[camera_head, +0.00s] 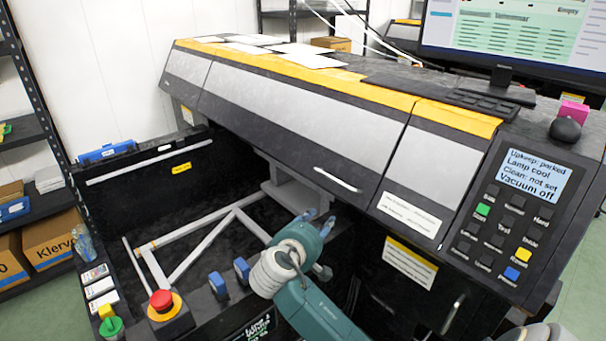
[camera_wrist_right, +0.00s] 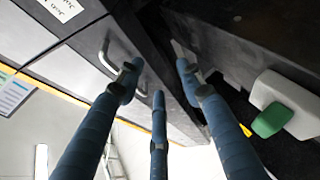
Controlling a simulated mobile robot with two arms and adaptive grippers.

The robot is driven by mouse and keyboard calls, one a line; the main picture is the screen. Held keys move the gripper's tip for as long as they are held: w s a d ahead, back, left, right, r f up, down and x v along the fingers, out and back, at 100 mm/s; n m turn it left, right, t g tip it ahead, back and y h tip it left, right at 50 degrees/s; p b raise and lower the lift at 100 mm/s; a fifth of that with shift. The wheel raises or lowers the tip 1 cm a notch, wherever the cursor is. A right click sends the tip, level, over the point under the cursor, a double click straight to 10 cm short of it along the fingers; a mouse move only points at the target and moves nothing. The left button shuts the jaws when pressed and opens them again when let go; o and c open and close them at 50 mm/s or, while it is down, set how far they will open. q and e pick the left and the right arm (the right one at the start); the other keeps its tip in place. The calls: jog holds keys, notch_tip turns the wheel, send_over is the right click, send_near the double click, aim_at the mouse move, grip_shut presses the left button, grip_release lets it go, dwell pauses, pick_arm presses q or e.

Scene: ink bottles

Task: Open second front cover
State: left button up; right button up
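The printer's long grey middle front cover (camera_head: 300,125) is shut, between a short left panel (camera_head: 187,66) and a right panel (camera_head: 433,165). Its silver handle (camera_head: 337,180) is near its lower right edge and also shows in the right wrist view (camera_wrist_right: 108,62). My right gripper (camera_head: 319,220) is just below this handle, with its blue fingers spread and empty. In the right wrist view my right gripper (camera_wrist_right: 157,80) has one fingertip overlapping the handle's end; I cannot tell whether they touch. My left gripper is not in view.
The open black bay (camera_head: 200,230) with a pale frame lies below the cover. A red emergency button (camera_head: 161,300) stands at the front left. A control panel (camera_head: 508,215) is at the right. A lower door handle (camera_head: 453,313) sticks out below it. White sheets (camera_head: 300,50) lie on top.

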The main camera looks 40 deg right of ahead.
jog(key=h, duration=0.2)
send_near(334, 179)
jog(key=s+a, duration=0.1)
jog(key=p+x, duration=0.2)
jog(key=x, duration=0.8)
jog(key=shift+w+r+p, duration=0.15)
jog(key=shift+p, duration=0.15)
jog(key=shift+d, duration=0.1)
jog(key=shift+c, duration=0.5)
grip_shut()
